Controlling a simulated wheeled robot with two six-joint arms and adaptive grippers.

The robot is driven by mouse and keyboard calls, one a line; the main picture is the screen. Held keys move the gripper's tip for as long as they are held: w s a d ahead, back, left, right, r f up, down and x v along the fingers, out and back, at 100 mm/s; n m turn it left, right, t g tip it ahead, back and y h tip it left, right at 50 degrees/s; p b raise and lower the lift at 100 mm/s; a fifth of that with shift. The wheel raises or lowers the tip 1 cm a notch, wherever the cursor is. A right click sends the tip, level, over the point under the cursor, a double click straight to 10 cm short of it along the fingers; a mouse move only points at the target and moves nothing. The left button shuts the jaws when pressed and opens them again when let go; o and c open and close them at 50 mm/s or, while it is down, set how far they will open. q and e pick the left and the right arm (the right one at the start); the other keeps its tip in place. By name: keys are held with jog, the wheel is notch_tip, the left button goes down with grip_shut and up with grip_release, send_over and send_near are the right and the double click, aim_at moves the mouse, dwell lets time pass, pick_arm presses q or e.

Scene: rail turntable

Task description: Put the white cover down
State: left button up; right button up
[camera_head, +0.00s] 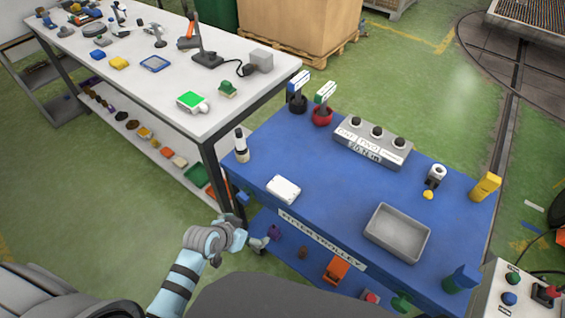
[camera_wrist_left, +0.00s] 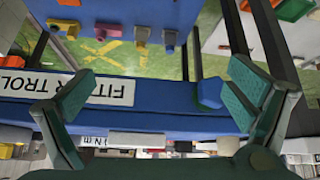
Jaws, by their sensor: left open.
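A small white rounded block (camera_head: 283,189), which looks like the white cover, lies flat near the front left edge of the blue trolley top (camera_head: 330,205). My left gripper (camera_head: 255,234) is low and in front of the trolley's front left corner, apart from the white cover. I cannot make out the white cover for certain in that view. My right gripper is not in view.
A grey tray (camera_head: 397,233) stands front right on the trolley, a grey three-knob box (camera_head: 373,142) at the back. A white-black bottle (camera_head: 241,145) stands at the left edge. A white table (camera_head: 135,75) borders the trolley's left. Blue trolley surface is free between cover and tray.

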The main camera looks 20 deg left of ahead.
pick_arm(q)
jog(key=m+t+h+p, duration=0.1)
jog(key=m+h+p, duration=0.1)
jog(key=p, duration=0.1)
send_near(283, 187)
jog(key=b+x, duration=0.3)
jog(key=x, duration=0.5)
jog(key=shift+d+f, duration=0.1)
jog(key=shift+f, duration=0.1)
jog(key=shift+w+f, duration=0.1)
jog(key=shift+w, duration=0.1)
jog(key=c, duration=1.6)
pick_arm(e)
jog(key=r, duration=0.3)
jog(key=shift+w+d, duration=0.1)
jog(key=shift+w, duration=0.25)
